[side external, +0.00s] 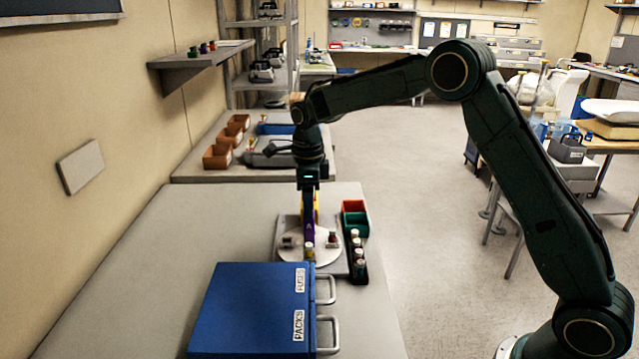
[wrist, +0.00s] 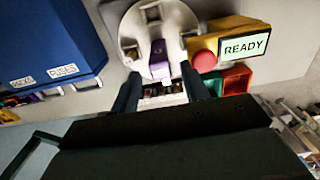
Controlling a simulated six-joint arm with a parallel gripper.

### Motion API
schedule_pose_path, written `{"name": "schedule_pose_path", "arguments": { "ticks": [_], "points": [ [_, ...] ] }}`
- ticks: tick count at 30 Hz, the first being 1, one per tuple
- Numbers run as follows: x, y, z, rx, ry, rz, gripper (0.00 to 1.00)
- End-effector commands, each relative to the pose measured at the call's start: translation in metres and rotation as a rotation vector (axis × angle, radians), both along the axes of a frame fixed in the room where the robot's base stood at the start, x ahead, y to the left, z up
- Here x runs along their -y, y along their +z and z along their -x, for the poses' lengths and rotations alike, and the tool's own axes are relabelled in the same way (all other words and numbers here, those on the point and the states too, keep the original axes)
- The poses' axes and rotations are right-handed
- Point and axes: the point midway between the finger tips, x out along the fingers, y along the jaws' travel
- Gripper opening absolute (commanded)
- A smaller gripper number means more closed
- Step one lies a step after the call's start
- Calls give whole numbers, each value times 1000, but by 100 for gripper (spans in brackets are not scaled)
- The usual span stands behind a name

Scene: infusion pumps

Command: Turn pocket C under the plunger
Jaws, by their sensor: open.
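A round white turntable (side external: 296,257) sits on a grey base on the near table; it also shows at the top of the wrist view (wrist: 137,18). Small items sit in holders around it. I cannot read any pocket letter, so pocket C cannot be told apart. A purple upright piece (wrist: 159,58) stands over the disc's edge; whether it is the plunger is unclear. My gripper (wrist: 161,92) is open and empty, pointing down above the turntable area. Its fingers appear either side of the purple piece in the wrist view, with no contact visible.
A blue cabinet (side external: 250,305) with labelled drawers and handles stands in front. A vial rack (side external: 358,262) and red and green bins (side external: 354,216) lie right of the turntable. A yellow box with a READY screen (wrist: 244,46) and red button (wrist: 204,60) is close by. The table's left is clear.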

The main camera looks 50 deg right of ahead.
Motion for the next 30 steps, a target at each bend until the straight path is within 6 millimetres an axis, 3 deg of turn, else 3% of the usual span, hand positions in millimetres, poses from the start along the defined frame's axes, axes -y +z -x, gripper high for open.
{"name": "schedule_pose_path", "arguments": {
  "ticks": [9, 15, 30],
  "points": [
    [0, 55, -1, 4, 0, 0, 45],
    [0, 75, -1, 3, 0, 0, 45],
    [0, 82, 0, 1, 1, 0, 45]
  ]
}}
